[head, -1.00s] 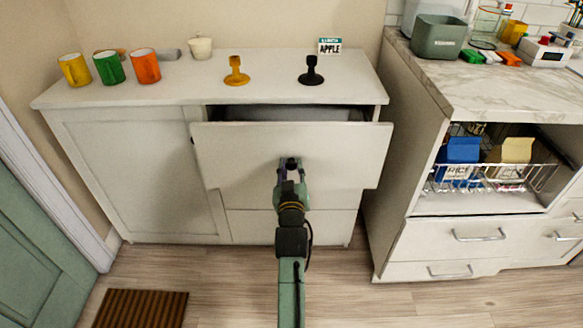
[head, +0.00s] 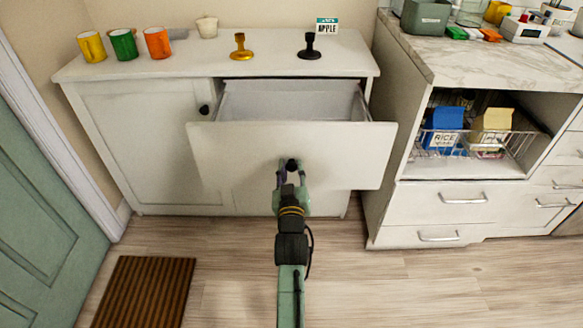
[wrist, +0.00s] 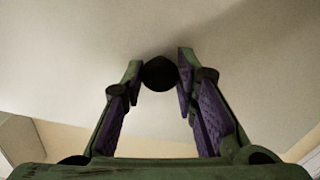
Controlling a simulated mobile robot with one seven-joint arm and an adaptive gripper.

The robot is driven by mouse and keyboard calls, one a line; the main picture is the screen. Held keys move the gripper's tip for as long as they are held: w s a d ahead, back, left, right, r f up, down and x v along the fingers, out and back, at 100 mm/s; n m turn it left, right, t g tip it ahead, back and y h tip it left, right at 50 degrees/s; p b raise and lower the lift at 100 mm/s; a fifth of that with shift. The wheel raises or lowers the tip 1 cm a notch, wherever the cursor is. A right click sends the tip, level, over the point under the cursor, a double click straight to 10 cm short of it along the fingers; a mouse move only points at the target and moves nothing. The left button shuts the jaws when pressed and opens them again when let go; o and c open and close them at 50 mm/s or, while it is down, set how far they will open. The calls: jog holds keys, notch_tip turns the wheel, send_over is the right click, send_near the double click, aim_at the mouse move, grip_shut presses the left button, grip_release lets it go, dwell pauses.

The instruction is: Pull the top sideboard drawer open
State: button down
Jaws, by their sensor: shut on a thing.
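The top sideboard drawer (head: 240,150) stands well out from the white sideboard (head: 140,150), and its pale, empty-looking inside shows behind the front panel. My gripper (head: 292,166) is at the middle of the drawer front, shut on the dark round knob. In the wrist view the knob (wrist: 160,73) sits between the two fingertips, with the drawer front (wrist: 90,50) filling the view behind it. The arm hides part of the drawer front's lower edge.
On the sideboard top stand yellow (head: 91,47), green (head: 123,44) and orange (head: 157,43) mugs, a gold stand (head: 241,48) and a black stand (head: 309,48). A counter unit (head: 440,205) stands close on the right. A brown mat (head: 145,290) lies on otherwise clear floor.

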aim_at(291, 131)
dwell(0.3)
jog(key=c, duration=1.2)
grip_release()
jog(key=shift+c, duration=0.2)
notch_tip(291, 131, up, 10)
jog(key=shift+r, duration=0.1)
